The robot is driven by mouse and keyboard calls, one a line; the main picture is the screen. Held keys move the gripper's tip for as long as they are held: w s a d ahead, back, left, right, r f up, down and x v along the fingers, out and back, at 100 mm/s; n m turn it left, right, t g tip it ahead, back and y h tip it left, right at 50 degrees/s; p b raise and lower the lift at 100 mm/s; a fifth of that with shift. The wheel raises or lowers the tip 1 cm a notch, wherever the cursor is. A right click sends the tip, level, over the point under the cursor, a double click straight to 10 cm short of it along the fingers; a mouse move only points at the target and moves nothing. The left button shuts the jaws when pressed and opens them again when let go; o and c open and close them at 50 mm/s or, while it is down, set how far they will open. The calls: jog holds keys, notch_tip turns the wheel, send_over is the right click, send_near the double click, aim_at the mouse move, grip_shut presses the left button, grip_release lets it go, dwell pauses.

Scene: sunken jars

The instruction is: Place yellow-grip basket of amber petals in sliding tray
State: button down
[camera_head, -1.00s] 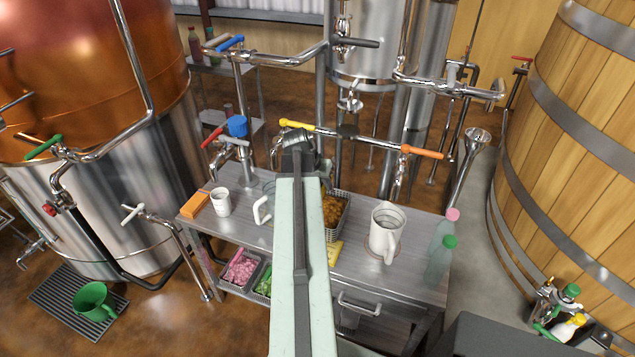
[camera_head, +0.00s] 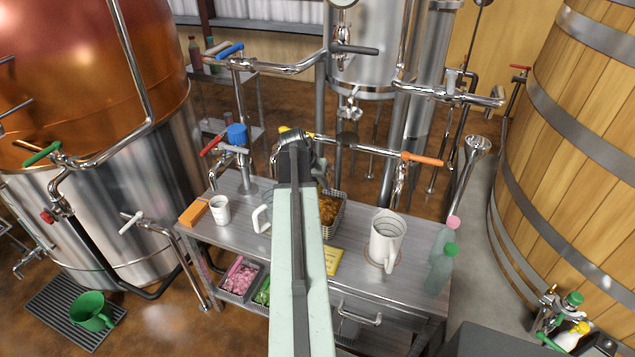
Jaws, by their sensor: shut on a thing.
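The basket of amber petals (camera_head: 330,212) shows as a grey mesh basket to the right of my arm, over the metal table. Its left side and its grip are hidden by my arm. My gripper (camera_head: 300,165) is at the far end of the pale green arm, beside the basket. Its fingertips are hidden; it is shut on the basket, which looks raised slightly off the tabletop. Beneath the tabletop, a tray-like unit with a chrome handle (camera_head: 358,315) shows at the front. I cannot tell how far it is pulled out.
Pink petals (camera_head: 240,276) and green contents (camera_head: 263,292) sit in baskets below the table. On top are a yellow card (camera_head: 333,260), a white jug (camera_head: 386,238), a mug (camera_head: 220,210), an orange box (camera_head: 194,212) and bottles (camera_head: 441,265). Pipes with an orange-handled valve (camera_head: 422,159) stand behind.

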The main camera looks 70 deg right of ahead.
jog(key=shift+w+d+f+b, duration=0.65)
jog(key=shift+w+d, duration=0.05)
jog(key=shift+d, duration=0.25)
jog(key=shift+f, duration=0.1)
jog(key=c, duration=1.3)
grip_release()
